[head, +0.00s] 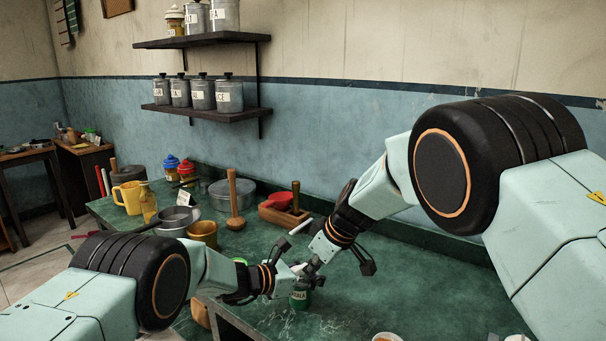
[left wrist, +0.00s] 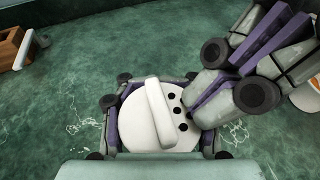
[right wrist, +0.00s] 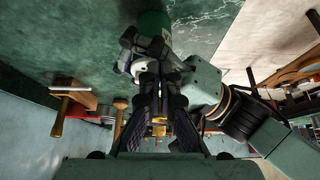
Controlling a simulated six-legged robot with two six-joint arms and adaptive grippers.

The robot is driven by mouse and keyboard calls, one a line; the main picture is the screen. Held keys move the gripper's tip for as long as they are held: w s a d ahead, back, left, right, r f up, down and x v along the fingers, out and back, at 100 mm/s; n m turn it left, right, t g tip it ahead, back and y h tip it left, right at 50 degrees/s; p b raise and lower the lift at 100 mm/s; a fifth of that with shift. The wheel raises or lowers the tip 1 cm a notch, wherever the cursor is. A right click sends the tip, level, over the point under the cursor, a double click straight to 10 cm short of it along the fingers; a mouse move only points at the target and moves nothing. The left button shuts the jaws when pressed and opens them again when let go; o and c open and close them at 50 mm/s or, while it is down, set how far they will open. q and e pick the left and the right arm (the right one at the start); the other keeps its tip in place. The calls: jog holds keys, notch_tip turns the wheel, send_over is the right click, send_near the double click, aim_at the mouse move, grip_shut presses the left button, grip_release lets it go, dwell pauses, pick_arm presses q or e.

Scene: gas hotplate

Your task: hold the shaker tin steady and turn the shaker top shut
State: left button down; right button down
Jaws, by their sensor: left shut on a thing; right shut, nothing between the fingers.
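The green shaker tin (head: 300,299) stands upright near the counter's front edge, and it also shows at the top of the right wrist view (right wrist: 153,24). Its white round shaker top (left wrist: 164,117) has a raised bar across it and several dark holes. My left gripper (head: 292,276) is shut around the tin just below the top. My right gripper (head: 314,267) is shut and empty, its fingers at the right side of the top in the left wrist view (left wrist: 205,100). I cannot tell whether they touch it. The fingers hide part of the tin and top.
A wooden box (head: 285,214), a plunger-like wooden tool (head: 235,200), a brown pot (head: 203,234) and a metal pan (head: 178,221) stand behind and left. A cup (head: 387,337) is at the front. The counter (head: 420,290) to the right is mostly clear.

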jog(key=shift+s+d, duration=0.1)
jog(key=shift+s, duration=0.05)
notch_tip(320, 180, up, 6)
jog(key=shift+s+d, duration=0.15)
jog(key=shift+s, duration=0.05)
dwell(0.7)
jog(key=shift+w+r, duration=0.1)
notch_tip(320, 180, down, 6)
jog(key=w+d, duration=0.2)
dwell(0.7)
dwell(0.4)
